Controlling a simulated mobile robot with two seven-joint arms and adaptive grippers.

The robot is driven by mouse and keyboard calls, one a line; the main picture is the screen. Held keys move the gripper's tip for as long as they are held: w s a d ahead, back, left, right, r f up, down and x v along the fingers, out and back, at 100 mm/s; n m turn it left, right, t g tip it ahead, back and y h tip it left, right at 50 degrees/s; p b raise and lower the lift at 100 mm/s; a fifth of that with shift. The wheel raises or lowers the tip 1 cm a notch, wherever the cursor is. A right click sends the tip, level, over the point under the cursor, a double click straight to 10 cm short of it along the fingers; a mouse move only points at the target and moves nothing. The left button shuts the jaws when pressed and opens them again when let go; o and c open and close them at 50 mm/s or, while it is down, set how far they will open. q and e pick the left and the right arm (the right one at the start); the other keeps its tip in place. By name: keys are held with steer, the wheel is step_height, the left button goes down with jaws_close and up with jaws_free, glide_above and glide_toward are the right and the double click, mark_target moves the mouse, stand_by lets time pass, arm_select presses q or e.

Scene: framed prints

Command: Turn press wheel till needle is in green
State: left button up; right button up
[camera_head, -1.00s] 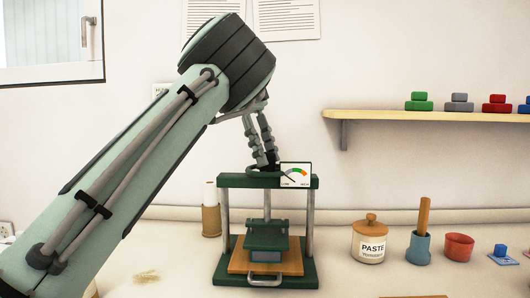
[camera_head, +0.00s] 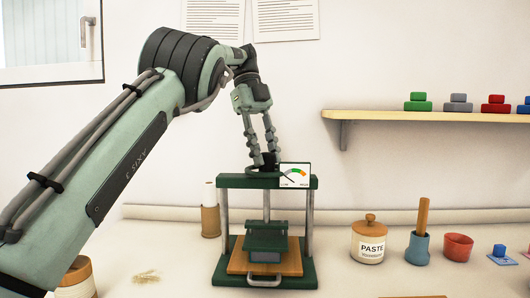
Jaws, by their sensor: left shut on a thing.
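The green press (camera_head: 232,182) stands on the bench in the middle, with two grey posts and a green platen (camera_head: 266,236) over a wooden board (camera_head: 237,262). A dark wheel (camera_head: 254,169) sits on top of its crossbar, mostly hidden by the fingers. My left gripper (camera_head: 264,160) reaches down from above and is shut on the wheel. The white gauge (camera_head: 295,175) is at the right end of the crossbar, marked low at left and high at right. Its thin needle seems to point up-left, left of the green band; the exact reading is small. My right gripper is out of view.
A paste jar (camera_head: 369,241), a blue pot with a wooden handle (camera_head: 418,247) and a red bowl (camera_head: 458,246) stand right of the press. A cork-coloured holder (camera_head: 210,221) is behind it at left. A shelf (camera_head: 420,116) is at upper right.

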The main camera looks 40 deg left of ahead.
arm_select(q)
steer(key=o, duration=1.2)
steer(key=shift+c, duration=0.2)
steer(key=shift+n, duration=0.3)
